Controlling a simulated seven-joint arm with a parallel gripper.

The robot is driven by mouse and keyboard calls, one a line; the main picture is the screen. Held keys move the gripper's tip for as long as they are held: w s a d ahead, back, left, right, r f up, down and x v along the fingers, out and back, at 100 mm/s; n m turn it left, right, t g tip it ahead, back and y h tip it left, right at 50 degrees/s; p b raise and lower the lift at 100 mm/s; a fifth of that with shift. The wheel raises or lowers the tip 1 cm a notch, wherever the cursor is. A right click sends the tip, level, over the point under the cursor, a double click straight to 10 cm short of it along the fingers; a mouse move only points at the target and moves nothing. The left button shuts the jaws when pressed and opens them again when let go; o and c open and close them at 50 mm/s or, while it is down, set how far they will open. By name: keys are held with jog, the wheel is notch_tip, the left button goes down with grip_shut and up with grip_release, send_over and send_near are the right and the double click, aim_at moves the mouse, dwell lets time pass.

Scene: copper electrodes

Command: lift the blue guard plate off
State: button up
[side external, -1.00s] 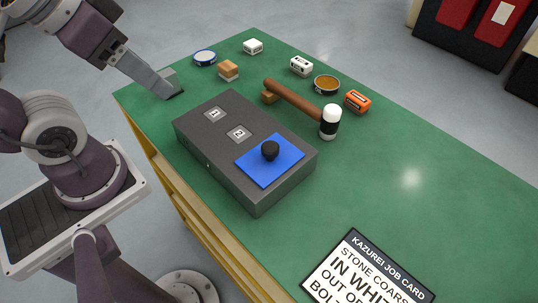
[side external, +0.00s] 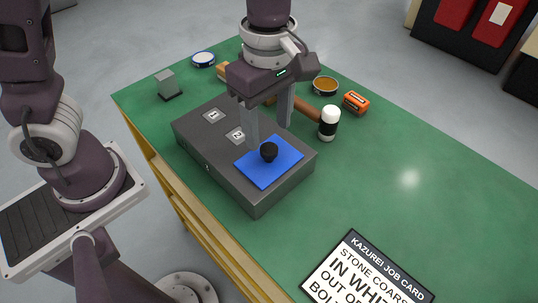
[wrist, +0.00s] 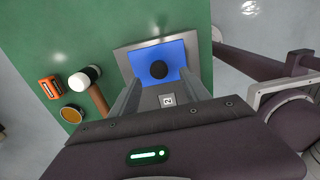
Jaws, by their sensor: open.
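In the wrist view the plate (wrist: 176,54) and knob (wrist: 158,69) show ahead of the fingers. My gripper (side external: 268,138) is open, its two fingers pointing down over the box beside the plate's edge near the tag marked 2. Nothing is between the fingers. The wrist view shows the gripper (wrist: 158,95) with fingers spread to either side of the knob's line. I cannot tell the exact height of the fingertips.
The grey box (side external: 262,197) carries tags 1 (side external: 213,115) and 2 (side external: 236,135). A mallet (side external: 329,122) lies right behind the gripper, near a brown-filled dish (side external: 326,86) and an orange block (side external: 356,102). A job card (side external: 366,272) lies in front. The green table's right side is clear.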

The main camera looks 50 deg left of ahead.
aim_at(270, 148)
notch_tip(270, 148, down, 5)
jog(key=shift+w+d, duration=0.1)
grip_shut()
notch_tip(270, 148, up, 10)
dwell(0.6)
